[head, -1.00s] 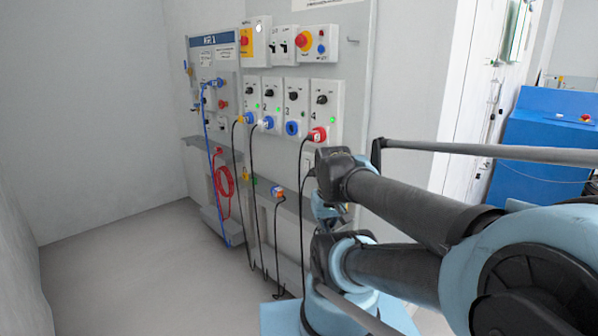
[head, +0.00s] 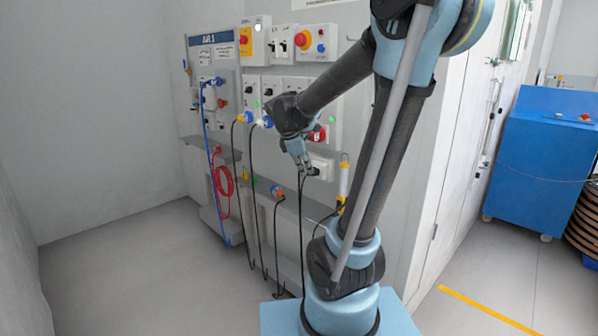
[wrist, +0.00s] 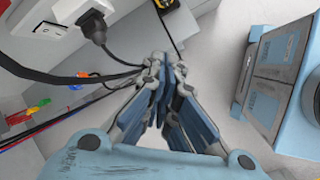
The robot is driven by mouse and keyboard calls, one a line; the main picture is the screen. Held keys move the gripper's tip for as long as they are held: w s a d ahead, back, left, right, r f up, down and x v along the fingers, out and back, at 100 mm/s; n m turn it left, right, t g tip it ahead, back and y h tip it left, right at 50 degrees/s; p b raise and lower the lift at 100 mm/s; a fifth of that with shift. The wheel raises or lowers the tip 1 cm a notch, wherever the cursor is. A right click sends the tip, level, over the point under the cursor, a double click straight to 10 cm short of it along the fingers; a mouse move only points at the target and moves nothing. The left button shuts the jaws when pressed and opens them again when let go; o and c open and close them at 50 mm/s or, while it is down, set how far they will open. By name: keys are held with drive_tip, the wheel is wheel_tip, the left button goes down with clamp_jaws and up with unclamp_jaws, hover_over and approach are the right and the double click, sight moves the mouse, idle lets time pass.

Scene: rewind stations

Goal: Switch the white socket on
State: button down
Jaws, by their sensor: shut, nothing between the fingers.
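The white socket (head: 322,165) is a white box low on the wall panel in the head view, partly behind my gripper (head: 310,171). In the wrist view the white socket (wrist: 47,45) is at the top left, with a black plug (wrist: 93,27) in it and a small rocker-like part on its face beside the plug. My gripper (wrist: 165,62) is shut and empty. Its fingertips are apart from the socket in the wrist view, below and right of the plug. The switch's position is too small to tell.
Sockets with rotary knobs and blue and red plugs (head: 318,133) sit above. Black cables hang down the panel, and one crosses the wrist view (wrist: 75,78) near my fingers. A grey shelf (head: 262,178) runs along the panel. Open floor (head: 120,265) lies left.

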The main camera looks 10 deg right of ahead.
drive_tip(key=w+a+n+h, duration=0.1)
drive_tip(key=w+a+n, duration=0.2)
drive_tip(key=w, duration=0.4)
drive_tip(key=w+a+n+t+h, duration=0.1)
drive_tip(key=w+a+n, duration=0.3)
drive_tip(key=w, duration=0.3)
drive_tip(key=shift+a+r+n, duration=0.15)
drive_tip(key=shift+n, duration=0.65)
drive_tip(key=shift+w, duration=0.1)
drive_tip(key=w+d+r+x, duration=0.1)
drive_tip(key=r+x, duration=0.1)
drive_tip(key=x, duration=1)
drive_tip(key=shift+w+d+f, duration=0.4)
drive_tip(key=shift+w+d, duration=0.1)
drive_tip(key=shift+d, duration=0.1)
